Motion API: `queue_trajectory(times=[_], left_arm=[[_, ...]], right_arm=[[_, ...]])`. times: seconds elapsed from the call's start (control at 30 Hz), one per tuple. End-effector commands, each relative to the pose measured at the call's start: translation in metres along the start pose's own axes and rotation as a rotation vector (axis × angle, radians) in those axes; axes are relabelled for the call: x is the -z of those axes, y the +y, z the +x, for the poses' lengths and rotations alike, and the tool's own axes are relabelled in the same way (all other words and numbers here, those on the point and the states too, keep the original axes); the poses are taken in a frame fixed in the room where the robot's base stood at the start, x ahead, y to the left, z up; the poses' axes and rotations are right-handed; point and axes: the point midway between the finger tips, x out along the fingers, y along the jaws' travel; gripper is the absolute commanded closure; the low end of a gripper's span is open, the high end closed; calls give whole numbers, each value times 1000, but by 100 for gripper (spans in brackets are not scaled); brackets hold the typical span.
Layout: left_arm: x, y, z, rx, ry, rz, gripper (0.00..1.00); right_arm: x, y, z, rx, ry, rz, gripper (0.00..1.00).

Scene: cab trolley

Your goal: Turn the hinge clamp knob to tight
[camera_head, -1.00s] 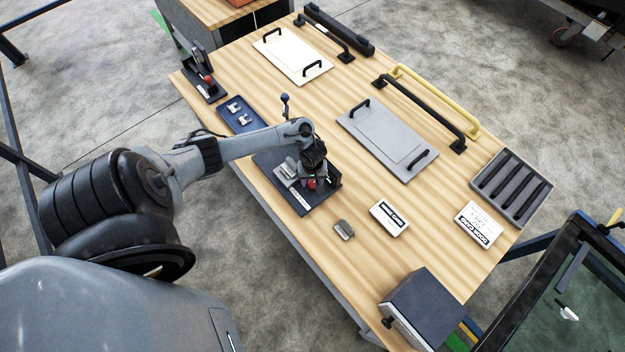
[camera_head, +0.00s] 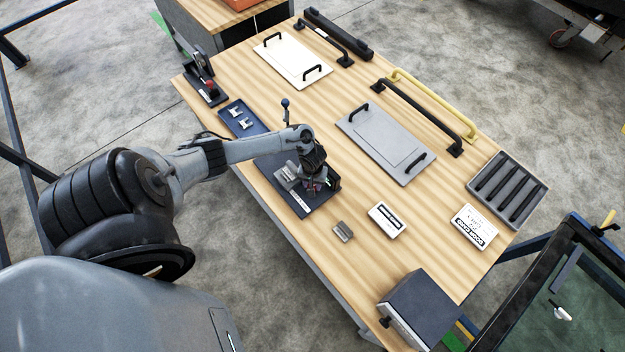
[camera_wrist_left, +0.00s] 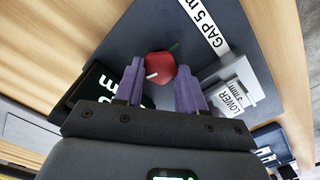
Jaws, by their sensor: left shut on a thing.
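The hinge clamp knob (camera_wrist_left: 160,66) is red with a white pointer mark and shows in the left wrist view between the purple fingers. My left gripper (camera_wrist_left: 160,77) is shut on the knob, with one finger on each side. In the head view, my left gripper (camera_head: 318,184) is over the dark clamp fixture (camera_head: 301,204) near the table's left edge and hides most of the knob. A grey block labelled LOWER (camera_wrist_left: 232,88) sits beside the right finger. The white GAP label (camera_wrist_left: 203,28) lies on the base. My right gripper is not in view.
A small metal hinge (camera_head: 342,232) and a white card (camera_head: 387,220) lie right of the fixture. A blue tray (camera_head: 242,118) and another red-knobbed fixture (camera_head: 206,84) are beyond it. A grey panel (camera_head: 385,145) with handles lies at mid-table.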

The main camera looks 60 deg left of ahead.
Motion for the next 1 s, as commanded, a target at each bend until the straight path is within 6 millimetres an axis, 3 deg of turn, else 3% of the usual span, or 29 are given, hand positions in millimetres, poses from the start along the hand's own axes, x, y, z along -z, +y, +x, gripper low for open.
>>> queue_trajectory(times=[0.4, 1.0], left_arm=[[0, 1, -2, 0, -1, 397, 91], [-1, 2, 0, 0, -2, 970, 91]], right_arm=[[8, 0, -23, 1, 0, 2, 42], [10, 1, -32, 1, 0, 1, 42]])
